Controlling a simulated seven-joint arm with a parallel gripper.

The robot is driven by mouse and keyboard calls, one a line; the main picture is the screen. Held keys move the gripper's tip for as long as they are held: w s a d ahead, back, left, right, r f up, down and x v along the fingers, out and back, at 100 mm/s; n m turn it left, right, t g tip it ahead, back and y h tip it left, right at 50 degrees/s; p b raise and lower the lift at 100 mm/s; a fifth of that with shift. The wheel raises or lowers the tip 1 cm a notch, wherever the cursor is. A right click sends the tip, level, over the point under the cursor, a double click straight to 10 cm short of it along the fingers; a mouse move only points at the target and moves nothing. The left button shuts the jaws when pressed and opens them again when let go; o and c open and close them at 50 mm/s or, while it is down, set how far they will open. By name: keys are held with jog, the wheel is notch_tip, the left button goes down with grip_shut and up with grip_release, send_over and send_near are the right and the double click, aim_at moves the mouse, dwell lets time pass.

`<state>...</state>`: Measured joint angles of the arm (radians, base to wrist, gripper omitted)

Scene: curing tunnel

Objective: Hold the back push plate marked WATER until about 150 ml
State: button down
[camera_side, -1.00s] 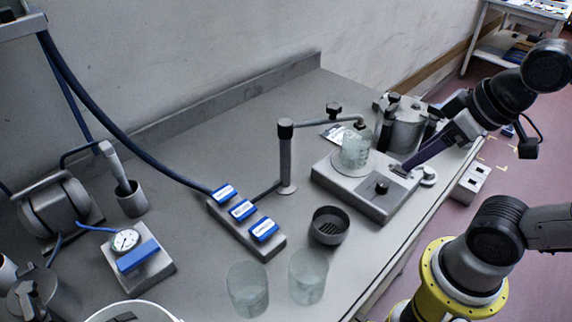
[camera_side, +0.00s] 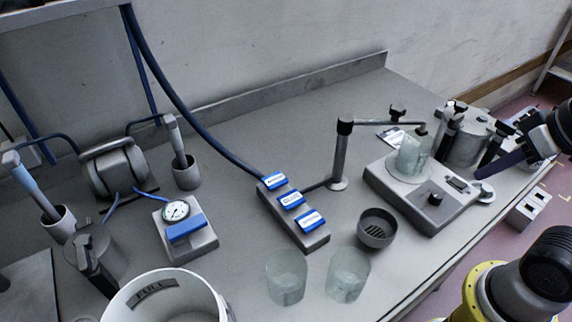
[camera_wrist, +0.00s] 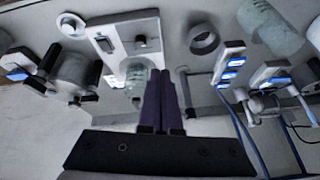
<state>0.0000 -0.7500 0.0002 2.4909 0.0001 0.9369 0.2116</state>
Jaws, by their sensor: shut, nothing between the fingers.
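The push-plate block (camera_side: 297,232) carries three blue plates with white labels in a row: back (camera_side: 275,181), middle (camera_side: 291,199) and front (camera_side: 309,219). The lettering is too small to read. A clear glass beaker (camera_side: 409,158) stands on the grey scale (camera_side: 433,207), under the end of the spout arm (camera_side: 380,124). I cannot make out any liquid level. My gripper (camera_side: 480,175), with purple fingers, is shut and empty near the scale's right end, well away from the plates. In the wrist view, the shut fingers (camera_wrist: 170,74) show between the beaker (camera_wrist: 136,78) and the plates.
A dark round cup (camera_side: 376,229) and two empty-looking glass beakers (camera_side: 287,277) (camera_side: 347,274) stand in front of the block. A gauge box (camera_side: 186,238) and a white bucket (camera_side: 166,298) are at left.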

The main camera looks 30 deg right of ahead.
jog(key=w+a+r+m, duration=0.1)
jog(key=w+r+m, duration=0.5)
jog(key=r+m, duration=0.25)
jog(key=w+a+r+m+g, duration=0.1)
jog(key=w+a+r+m, duration=0.2)
jog(key=w, duration=0.3)
jog(key=w+a+r+m+g, duration=0.1)
jog(key=w+a+r+m, duration=0.15)
jog(key=w, duration=0.35)
jog(key=m+g, duration=0.2)
jog(key=g, duration=0.1)
send_over(276, 179)
notch_tip(276, 179, down, 14)
jog(key=r, duration=0.1)
jog(key=shift+f, duration=0.25)
notch_tip(276, 179, down, 14)
